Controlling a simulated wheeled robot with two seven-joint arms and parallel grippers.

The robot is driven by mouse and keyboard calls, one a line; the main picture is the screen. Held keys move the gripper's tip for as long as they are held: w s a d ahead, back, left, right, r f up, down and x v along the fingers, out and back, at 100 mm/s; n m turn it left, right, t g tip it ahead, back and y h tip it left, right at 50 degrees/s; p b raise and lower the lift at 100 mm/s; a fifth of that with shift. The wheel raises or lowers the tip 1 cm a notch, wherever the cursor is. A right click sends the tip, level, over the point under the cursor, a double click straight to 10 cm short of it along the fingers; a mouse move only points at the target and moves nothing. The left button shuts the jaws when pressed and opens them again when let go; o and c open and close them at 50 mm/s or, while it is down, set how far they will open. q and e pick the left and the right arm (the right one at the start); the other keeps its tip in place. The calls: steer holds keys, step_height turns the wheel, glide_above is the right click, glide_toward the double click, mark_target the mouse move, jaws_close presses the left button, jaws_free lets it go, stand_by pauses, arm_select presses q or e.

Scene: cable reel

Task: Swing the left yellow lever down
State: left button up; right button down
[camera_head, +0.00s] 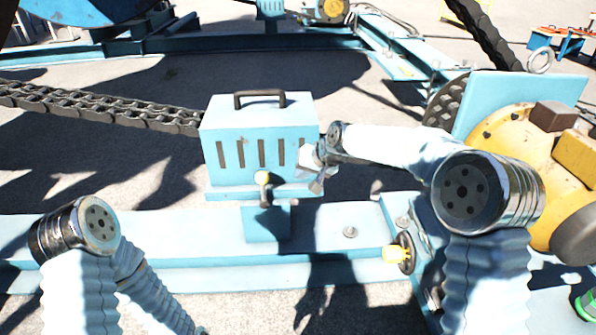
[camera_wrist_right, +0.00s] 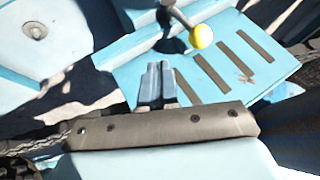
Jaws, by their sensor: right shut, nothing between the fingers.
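The left yellow lever is a short rod with a yellow ball knob (camera_head: 262,178), on the front of a light blue slotted box (camera_head: 258,150). In the head view the knob shows above its dark mount. The right wrist view shows the knob (camera_wrist_right: 201,36) and its metal rod close up. My right gripper (camera_head: 317,180) is at the box's right front edge, to the right of the knob and apart from it in the picture. Its fingers (camera_wrist_right: 155,85) are together and empty. My left arm shows at the lower left, but its gripper is out of view.
A second yellow knob (camera_head: 396,254) sticks out of a dark round plate on the blue frame at right. A black handle (camera_head: 260,97) tops the box. A heavy chain (camera_head: 100,106) runs behind at left. A yellow motor-like unit (camera_head: 520,145) stands at right.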

mark_target(263, 189)
arm_select(q)
steer(key=shift+d+r+p, duration=0.1)
steer(key=shift+r+p, duration=0.2)
arm_select(e)
steer(key=w+a+f, duration=0.4)
steer(key=a+f, duration=0.1)
steer(key=a, duration=0.2)
steer(key=shift+w, duration=0.15)
arm_select(q)
steer(key=shift+r, duration=0.1)
arm_select(e)
steer(key=shift+r, duration=0.15)
